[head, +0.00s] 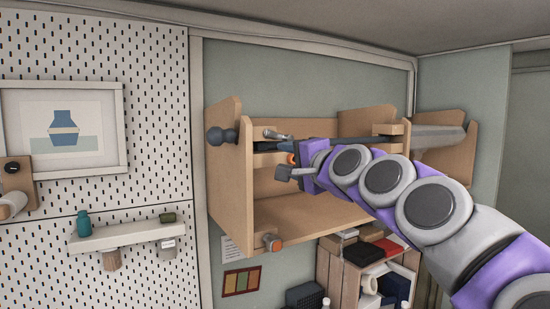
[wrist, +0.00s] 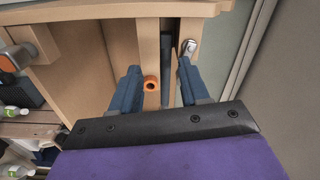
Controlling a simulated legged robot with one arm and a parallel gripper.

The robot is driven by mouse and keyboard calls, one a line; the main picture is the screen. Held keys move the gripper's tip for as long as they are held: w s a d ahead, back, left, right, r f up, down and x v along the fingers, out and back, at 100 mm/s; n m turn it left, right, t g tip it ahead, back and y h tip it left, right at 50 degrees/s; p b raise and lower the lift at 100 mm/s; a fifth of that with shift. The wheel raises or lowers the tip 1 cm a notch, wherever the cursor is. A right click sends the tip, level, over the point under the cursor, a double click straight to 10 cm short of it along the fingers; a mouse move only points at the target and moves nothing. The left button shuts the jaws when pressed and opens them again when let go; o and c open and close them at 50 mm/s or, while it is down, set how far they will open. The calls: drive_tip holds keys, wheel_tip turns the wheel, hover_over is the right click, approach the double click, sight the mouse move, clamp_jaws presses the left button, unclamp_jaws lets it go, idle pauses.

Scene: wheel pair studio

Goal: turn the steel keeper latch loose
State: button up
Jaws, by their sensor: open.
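A small steel keeper latch (wrist: 188,49) sits on a wooden rail of the wall shelf, near the tip of my gripper's right finger in the wrist view. In the head view it appears as a grey metal piece (head: 275,134) at the shelf's upper left. My gripper (wrist: 157,68) is open, its two blue-grey fingers on either side of a dark bar (wrist: 167,50) and an orange ring (wrist: 150,83). Whether the right finger touches the latch I cannot tell. In the head view my arm hides part of the shelf's middle.
The wooden shelf (head: 228,195) has side panels and a dark round knob (head: 215,136) on its left. An orange-tipped fitting (head: 272,243) is below. A wooden crate (head: 323,272) with objects stands underneath. A small white ledge (head: 128,234) is on the pegboard at left.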

drive_tip(key=v, duration=1.1)
drive_tip(key=shift+d+b, duration=0.3)
drive_tip(key=shift+b, duration=0.15)
drive_tip(key=shift+w, duration=0.15)
